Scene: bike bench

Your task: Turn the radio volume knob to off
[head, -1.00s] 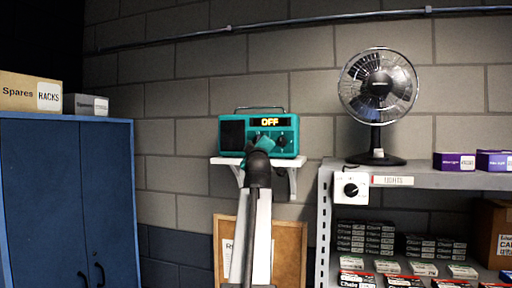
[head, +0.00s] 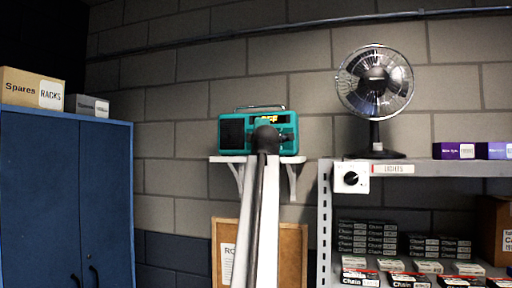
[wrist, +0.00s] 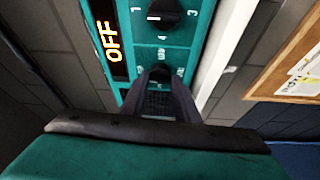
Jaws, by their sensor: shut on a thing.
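The teal radio (head: 232,134) sits on a small white wall shelf, with a dark speaker grille at its left. Its display (wrist: 110,40) reads OFF in yellow in the wrist view, turned sideways. My gripper (wrist: 158,82) is shut on a dark radio knob (wrist: 160,72), which the fingers partly hide; its small markings are hard to read. Another dark knob (wrist: 164,14), with numbers around it, is apart from the fingers. In the head view my arm covers the radio's middle and part of the display. I cannot tell by label which knob is volume.
A black fan (head: 375,82) stands on the grey shelving (head: 420,168) at right, above a lights switch box (head: 351,177). A cork board (head: 292,250) hangs below the radio shelf (head: 228,160). A blue cabinet (head: 66,200) is at left.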

